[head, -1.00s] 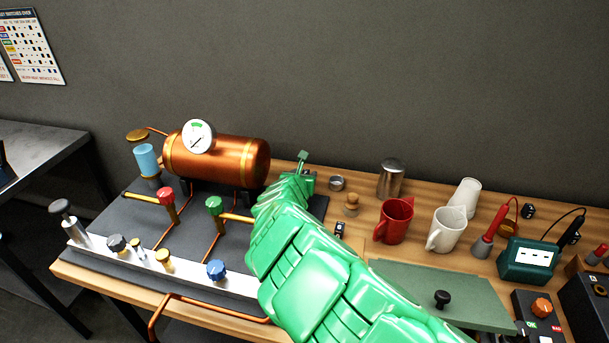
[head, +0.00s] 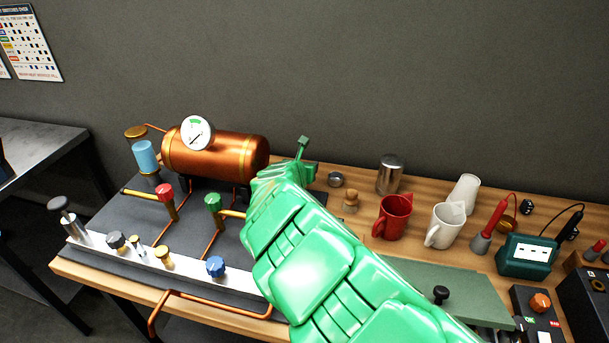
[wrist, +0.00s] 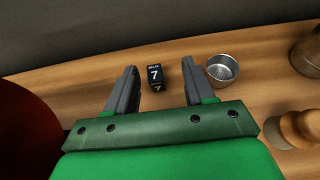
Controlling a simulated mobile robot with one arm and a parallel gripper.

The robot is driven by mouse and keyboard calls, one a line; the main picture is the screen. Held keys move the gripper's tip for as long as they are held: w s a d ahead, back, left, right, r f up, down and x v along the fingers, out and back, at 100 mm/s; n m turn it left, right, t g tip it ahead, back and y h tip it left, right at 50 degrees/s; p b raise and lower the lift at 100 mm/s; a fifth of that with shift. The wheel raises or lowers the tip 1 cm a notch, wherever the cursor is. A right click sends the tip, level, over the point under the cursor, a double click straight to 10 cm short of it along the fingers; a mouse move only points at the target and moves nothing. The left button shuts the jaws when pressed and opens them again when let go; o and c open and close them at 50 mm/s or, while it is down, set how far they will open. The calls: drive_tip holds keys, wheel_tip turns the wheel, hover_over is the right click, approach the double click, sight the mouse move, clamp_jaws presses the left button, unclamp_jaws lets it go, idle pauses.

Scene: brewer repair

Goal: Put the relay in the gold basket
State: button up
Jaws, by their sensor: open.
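The relay (wrist: 155,77) is a small black block with a white "RELAY 7" label, standing on the wooden bench in the wrist view. My gripper (wrist: 159,68) is open, with one dark finger on each side of the relay and a gap on both sides. In the head view my gripper (head: 303,148) is beside the right end of the copper tank, and my green arm hides this relay.
A metal cup (wrist: 222,68) stands just right of the relay, with a wooden stopper (wrist: 298,127) nearer. The copper tank (head: 215,155) is at left. A red mug (head: 393,218), a white jug (head: 446,225) and a steel canister (head: 390,175) stand right of my arm.

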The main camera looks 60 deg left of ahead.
drive_tip(key=shift+w+r+h, duration=0.1)
drive_tip(key=shift+r+h, duration=0.4)
drive_tip(key=shift+r, duration=0.1)
drive_tip(key=shift+r+g, duration=0.1)
drive_tip(key=shift+g, duration=0.4)
drive_tip(key=shift+s+d+g+h, duration=0.1)
drive_tip(key=shift+s+g+h, duration=0.2)
drive_tip(key=shift+g+h, duration=0.2)
drive_tip(key=shift+s+f+g, duration=0.2)
drive_tip(key=shift+s+g, duration=0.35)
drive_tip(key=shift+g, duration=0.05)
drive_tip(key=shift+x, duration=3.85)
drive_tip(key=shift+d+f, duration=0.1)
drive_tip(key=shift+d, duration=0.05)
clamp_jaws()
